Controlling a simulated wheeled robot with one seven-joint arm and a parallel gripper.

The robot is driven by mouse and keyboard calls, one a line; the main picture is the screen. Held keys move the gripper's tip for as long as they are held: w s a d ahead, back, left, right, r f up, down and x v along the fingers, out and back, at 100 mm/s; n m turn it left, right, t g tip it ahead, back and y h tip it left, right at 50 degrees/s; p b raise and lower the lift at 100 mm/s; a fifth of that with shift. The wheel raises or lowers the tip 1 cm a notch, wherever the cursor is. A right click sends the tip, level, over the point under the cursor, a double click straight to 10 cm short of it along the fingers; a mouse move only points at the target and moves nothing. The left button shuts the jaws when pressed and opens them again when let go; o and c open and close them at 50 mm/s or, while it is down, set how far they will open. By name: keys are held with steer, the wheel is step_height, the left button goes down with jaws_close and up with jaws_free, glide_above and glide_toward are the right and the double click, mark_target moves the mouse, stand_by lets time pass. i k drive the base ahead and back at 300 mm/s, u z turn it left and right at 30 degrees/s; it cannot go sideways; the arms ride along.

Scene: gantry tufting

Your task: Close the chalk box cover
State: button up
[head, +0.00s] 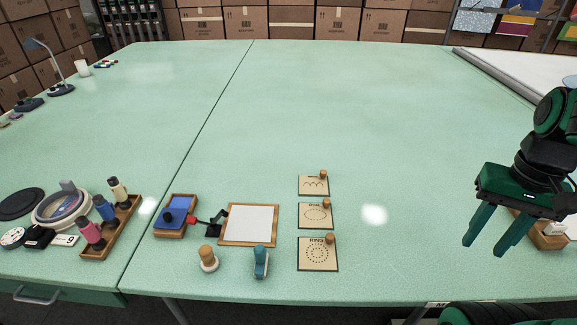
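My gripper (484,250) is at the right of the head view, above the table. Its two green fingers point down, apart, with nothing seen between them. A small wooden box (551,243) with something white in its top sits just right of the fingers, near the table's right front. It looks like the chalk box. My gripper and wrist hide its left and back parts, so I cannot tell how its cover stands.
Pattern cards (318,254) with wooden knobs, a framed white board (249,225), a blue pad in a wooden tray (175,229) and two stamps (261,262) lie left of my gripper. A rack of bottles (113,238) is farther left. The table's middle (330,110) is clear.

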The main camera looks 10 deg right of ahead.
mark_target(168, 218)
steer(key=u, duration=0.9)
steer(key=k, duration=0.4)
steer(key=u, duration=0.4)
steer(key=i, duration=0.5)
steer(key=z, duration=0.05)
